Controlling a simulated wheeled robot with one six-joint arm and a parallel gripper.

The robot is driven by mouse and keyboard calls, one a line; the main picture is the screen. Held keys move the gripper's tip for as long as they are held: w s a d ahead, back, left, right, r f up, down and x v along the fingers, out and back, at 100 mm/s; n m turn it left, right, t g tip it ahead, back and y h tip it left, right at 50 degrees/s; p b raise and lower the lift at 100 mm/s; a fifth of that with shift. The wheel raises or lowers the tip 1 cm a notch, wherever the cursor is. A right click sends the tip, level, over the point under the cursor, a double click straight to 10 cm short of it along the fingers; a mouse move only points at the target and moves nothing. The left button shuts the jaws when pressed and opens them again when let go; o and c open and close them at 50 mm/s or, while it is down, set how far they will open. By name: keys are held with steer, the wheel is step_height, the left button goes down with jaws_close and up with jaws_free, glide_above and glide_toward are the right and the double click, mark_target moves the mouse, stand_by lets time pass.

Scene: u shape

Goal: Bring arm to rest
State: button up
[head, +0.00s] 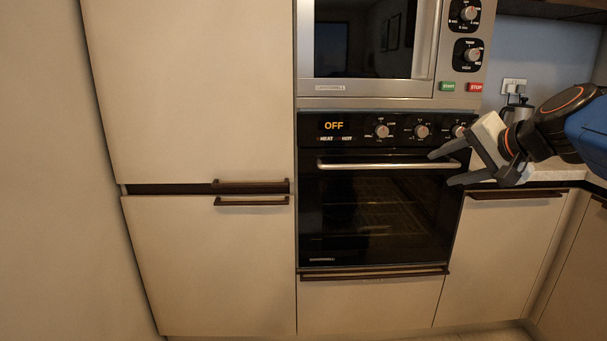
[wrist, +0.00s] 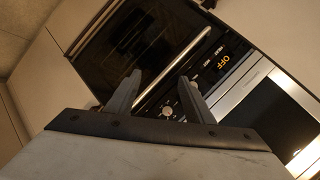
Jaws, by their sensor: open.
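My gripper (head: 448,168) is open and empty in front of the right part of the oven in the head view. Its two fingers point left, towards the right end of the oven's handle (head: 370,165). In the wrist view my gripper (wrist: 160,92) shows its two fingers spread, with the bright oven handle (wrist: 185,65) seen between and beyond them. I cannot tell whether a finger touches the handle. The oven (head: 340,215) is shut and its display reads OFF. My arm comes in from the right edge of the head view.
A microwave (head: 365,88) with a dark door sits above the oven. Tall cabinets (head: 190,90) stand on the left. The floor shows only at the bottom edge.

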steer(key=s+a+f+n+g+h, duration=0.1)
steer(key=s+f+n+g, duration=0.2)
steer(key=s+f, duration=0.8)
steer(key=s+a+f+n+g+h, duration=0.2)
steer(key=s+f+n, duration=0.3)
steer(key=s+f, duration=0.7)
step_height(320, 180, down, 4)
steer(key=shift+s+f+n+g+h, duration=0.1)
steer(key=shift+s+n+g+h, duration=0.2)
steer(key=shift+g, duration=0.3)
